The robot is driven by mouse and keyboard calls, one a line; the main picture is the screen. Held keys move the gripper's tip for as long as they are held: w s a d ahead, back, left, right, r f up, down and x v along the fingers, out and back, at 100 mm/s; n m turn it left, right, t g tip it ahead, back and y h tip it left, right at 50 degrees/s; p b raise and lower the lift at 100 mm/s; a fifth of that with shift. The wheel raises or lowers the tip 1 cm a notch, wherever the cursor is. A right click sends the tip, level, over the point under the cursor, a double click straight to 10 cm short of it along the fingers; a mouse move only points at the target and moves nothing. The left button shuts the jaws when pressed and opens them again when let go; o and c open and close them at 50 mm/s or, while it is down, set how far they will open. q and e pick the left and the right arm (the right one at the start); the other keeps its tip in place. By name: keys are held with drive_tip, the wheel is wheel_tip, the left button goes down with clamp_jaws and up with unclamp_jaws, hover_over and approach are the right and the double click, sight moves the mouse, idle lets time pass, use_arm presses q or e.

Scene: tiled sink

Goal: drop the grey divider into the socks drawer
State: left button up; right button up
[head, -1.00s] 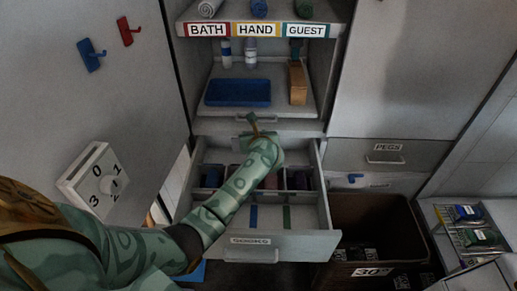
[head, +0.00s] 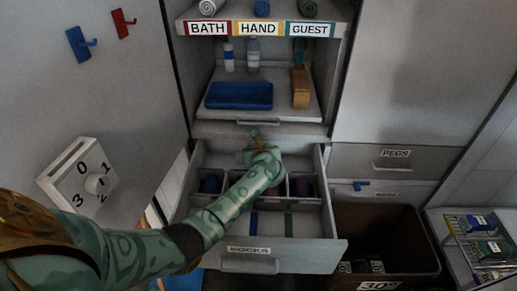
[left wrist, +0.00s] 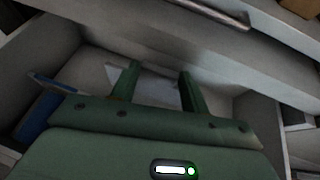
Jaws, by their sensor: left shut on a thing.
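The socks drawer (head: 248,251) is pulled open in the head view, its label on the front panel. Its rear part has compartments with dark rolled items, and its front part has a blue strip and a green strip on the floor. My left gripper (head: 254,136) is over the back of the drawer. In the left wrist view my left gripper's (left wrist: 157,88) two green fingers stand apart with a pale grey flat piece, seemingly the grey divider (left wrist: 150,88), between them. In the head view the divider is hidden or too small to make out. My right gripper is not in view.
Above the drawer, a shelf holds a blue tray (head: 239,95), bottles and a wooden block (head: 300,88). A brown bin (head: 385,235) stands to the right, beside a wire rack (head: 478,238). A white dial box (head: 80,180) is at left.

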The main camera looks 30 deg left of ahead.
use_arm(q)
drive_tip(key=shift+f, duration=0.35)
drive_tip(key=o, duration=1.2)
drive_tip(key=shift+o, duration=0.2)
drive_tip(key=shift+r, duration=0.15)
drive_tip(key=p+v, duration=0.5)
drive_tip(key=v, duration=0.7)
drive_tip(key=shift+r, duration=0.5)
